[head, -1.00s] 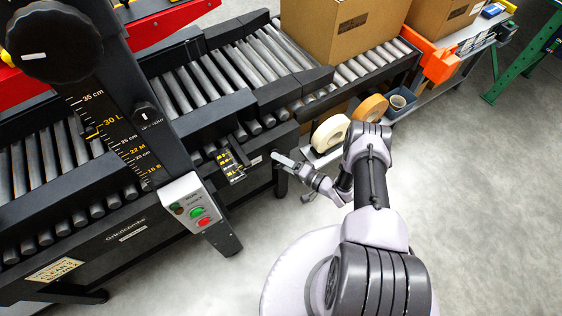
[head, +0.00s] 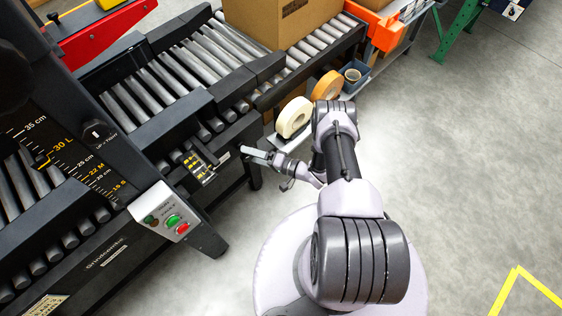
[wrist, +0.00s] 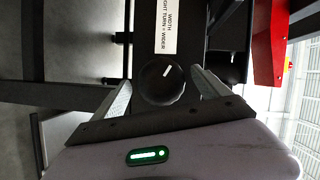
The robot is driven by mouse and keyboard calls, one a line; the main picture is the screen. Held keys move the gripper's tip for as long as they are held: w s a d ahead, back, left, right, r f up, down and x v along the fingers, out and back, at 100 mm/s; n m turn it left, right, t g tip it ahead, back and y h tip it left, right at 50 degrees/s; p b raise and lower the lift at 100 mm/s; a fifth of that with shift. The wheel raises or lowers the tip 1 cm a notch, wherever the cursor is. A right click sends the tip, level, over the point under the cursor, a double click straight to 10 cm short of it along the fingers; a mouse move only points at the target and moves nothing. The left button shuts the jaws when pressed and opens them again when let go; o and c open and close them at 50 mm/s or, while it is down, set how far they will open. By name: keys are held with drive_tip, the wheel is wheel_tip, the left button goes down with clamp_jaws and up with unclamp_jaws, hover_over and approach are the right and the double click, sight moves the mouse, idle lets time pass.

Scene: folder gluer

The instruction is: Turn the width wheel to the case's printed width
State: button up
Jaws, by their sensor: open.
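The width wheel (wrist: 162,83) is a small black knob with a white pointer mark in the wrist view. A white label above it reads WIDTH and RIGHT TURN = WIDER. My gripper (wrist: 161,78) is open, with one finger on each side of the knob in the picture. I cannot tell whether the fingers touch it. In the head view my gripper (head: 250,153) is at the machine's side, close to a yellow-marked scale (head: 198,167); the wheel is not clear there. The brown case (head: 285,18) stands on the rollers; its print is too small to read.
A post with a height scale (head: 65,155) and a knob (head: 96,133) stands at left. A button box (head: 166,215) is below it. Tape rolls (head: 294,117) and a blue bin (head: 355,75) lie beyond my arm. The floor at right is open.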

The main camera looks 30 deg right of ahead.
drive_tip(key=p+v, duration=0.3)
drive_tip(key=v, duration=1.3)
drive_tip(key=shift+w+r, duration=0.1)
drive_tip(key=shift+w, duration=0.05)
